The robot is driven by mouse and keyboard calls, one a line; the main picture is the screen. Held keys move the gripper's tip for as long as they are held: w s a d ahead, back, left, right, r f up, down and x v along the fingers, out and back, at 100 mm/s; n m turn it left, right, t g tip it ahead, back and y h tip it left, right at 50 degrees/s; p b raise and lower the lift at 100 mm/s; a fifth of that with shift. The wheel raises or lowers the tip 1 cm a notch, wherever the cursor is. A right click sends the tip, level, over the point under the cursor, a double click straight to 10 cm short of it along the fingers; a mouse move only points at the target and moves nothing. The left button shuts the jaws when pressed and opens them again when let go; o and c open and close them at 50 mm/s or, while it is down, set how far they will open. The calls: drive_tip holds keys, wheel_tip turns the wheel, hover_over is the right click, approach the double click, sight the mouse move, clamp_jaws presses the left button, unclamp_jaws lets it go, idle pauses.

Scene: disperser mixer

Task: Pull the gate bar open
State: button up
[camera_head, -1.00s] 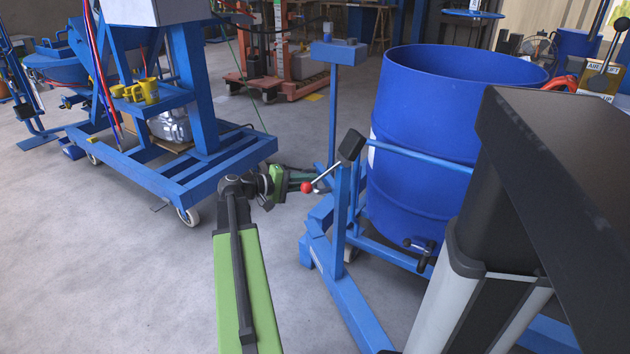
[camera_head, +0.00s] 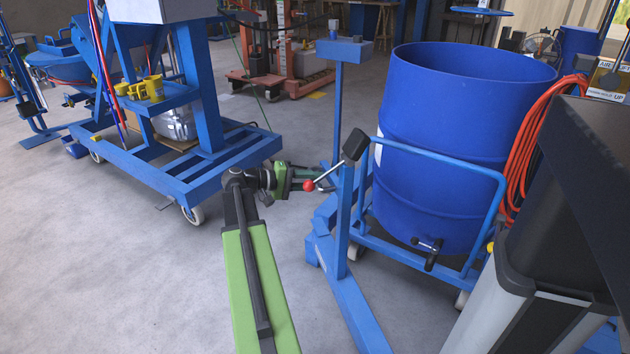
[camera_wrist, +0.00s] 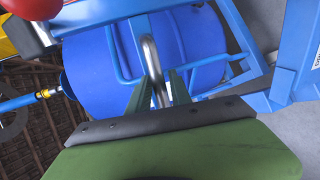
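The blue gate bar (camera_head: 440,158) is a tubular frame across the near side of the big blue drum (camera_head: 455,95), beside a blue post. In the wrist view, a bent metal rod (camera_wrist: 151,65) passes between the green fingers of my gripper (camera_wrist: 158,90). Whether they press on it is unclear. The drum (camera_wrist: 185,50) is behind, and the red knob (camera_wrist: 32,8) is top left.
A blue wheeled machine frame (camera_head: 185,175) stands to the left. A blue pedestal post (camera_head: 337,110) stands behind my gripper. An orange hose (camera_head: 525,150) hangs right of the drum. The grey floor (camera_head: 120,270) is clear at front left.

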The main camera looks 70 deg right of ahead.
drive_tip(key=shift+o, duration=1)
drive_tip(key=shift+w+r, duration=0.1)
drive_tip(key=shift+w, duration=0.05)
drive_tip(key=p+v, duration=0.3)
drive_tip(key=v, duration=1.4)
drive_tip(key=shift+a+p, duration=0.2)
drive_tip(key=shift+p, duration=0.1)
